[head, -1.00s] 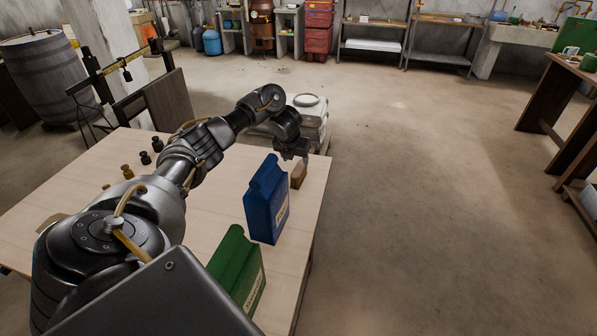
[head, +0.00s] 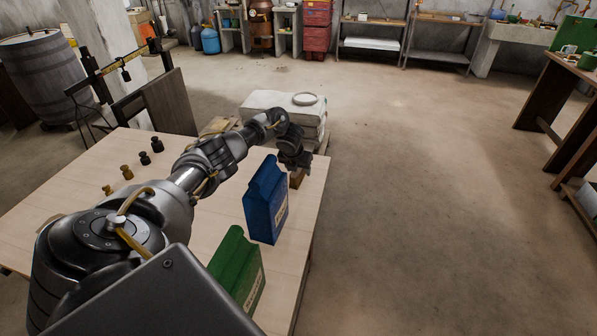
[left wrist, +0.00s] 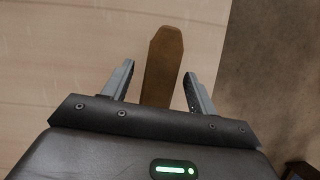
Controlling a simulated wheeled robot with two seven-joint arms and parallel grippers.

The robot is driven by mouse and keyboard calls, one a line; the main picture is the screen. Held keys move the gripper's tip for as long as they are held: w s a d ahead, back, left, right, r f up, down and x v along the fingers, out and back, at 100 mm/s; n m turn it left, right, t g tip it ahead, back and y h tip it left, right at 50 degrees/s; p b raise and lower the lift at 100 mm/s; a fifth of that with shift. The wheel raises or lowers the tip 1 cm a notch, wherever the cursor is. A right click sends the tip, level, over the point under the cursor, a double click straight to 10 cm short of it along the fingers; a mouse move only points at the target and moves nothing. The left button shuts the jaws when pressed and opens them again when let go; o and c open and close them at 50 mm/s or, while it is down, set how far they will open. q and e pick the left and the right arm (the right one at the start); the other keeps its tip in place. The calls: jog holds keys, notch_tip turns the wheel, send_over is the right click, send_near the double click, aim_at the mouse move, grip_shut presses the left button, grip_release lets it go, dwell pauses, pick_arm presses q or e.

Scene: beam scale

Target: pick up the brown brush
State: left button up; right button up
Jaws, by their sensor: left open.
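The brown brush (head: 297,179) stands on the light wooden table near its right edge, just behind the blue bag; my gripper partly hides it in the head view. In the left wrist view the brush (left wrist: 162,60) appears as a long brown shape with a rounded end, lying between my two fingers. My left gripper (head: 299,167) is right above the brush, pointing down. In the left wrist view the gripper (left wrist: 159,70) is open, with a gap on each side of the brush. My right gripper is not in view.
A blue bag (head: 265,203) stands close in front of the brush, and a green bag (head: 237,268) nearer me. Several small weights (head: 145,158) stand at the table's left. White sacks (head: 270,101) lie beyond the table. The floor to the right is clear.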

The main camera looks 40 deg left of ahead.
pick_arm(q)
jog(key=c, duration=1.1)
jog(key=shift+r, duration=0.1)
jog(key=shift+c, duration=0.2)
notch_tip(320, 180, up, 10)
jog(key=shift+f+b, duration=0.1)
jog(key=shift+b, duration=0.45)
